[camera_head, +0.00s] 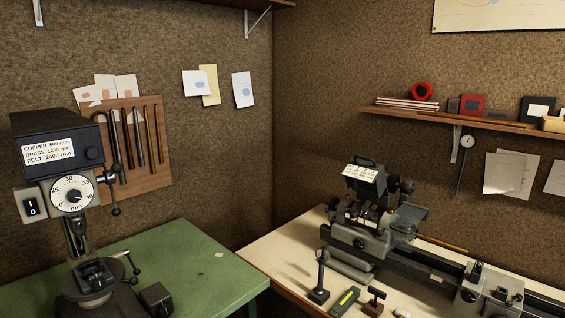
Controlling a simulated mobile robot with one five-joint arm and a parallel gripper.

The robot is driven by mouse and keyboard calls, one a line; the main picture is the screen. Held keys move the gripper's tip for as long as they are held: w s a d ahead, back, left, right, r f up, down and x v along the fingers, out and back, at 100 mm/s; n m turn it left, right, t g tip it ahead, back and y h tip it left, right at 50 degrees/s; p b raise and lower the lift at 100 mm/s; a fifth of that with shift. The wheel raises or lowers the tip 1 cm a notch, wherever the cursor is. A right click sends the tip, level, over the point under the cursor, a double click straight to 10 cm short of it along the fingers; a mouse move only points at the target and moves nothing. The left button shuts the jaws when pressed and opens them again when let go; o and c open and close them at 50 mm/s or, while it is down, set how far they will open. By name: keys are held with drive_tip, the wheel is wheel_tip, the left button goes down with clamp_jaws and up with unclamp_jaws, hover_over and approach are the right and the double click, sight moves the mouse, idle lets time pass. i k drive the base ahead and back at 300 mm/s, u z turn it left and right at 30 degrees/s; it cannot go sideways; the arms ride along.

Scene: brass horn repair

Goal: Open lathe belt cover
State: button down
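The lathe (352,238) stands on the pale bench at the right, with its long dark bed running to the lower right. On top of its headstock is a dark box-shaped cover (377,190) with a white printed label and a dark handle on its top edge. It looks like the belt cover; I cannot tell for sure whether it is shut or raised. Dark round parts show beside it at its right. My gripper is not in view.
A drill press (58,140) stands on the green bench (205,262) at the left. Small tools, among them an upright black stand (320,280) and a green-faced device (345,299), lie before the lathe. A wall shelf (465,120) hangs above and behind it.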

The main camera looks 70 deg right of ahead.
sight(370, 175)
drive_tip(key=u, duration=0.6)
drive_tip(key=k, duration=1.15)
drive_tip(key=z, duration=0.65)
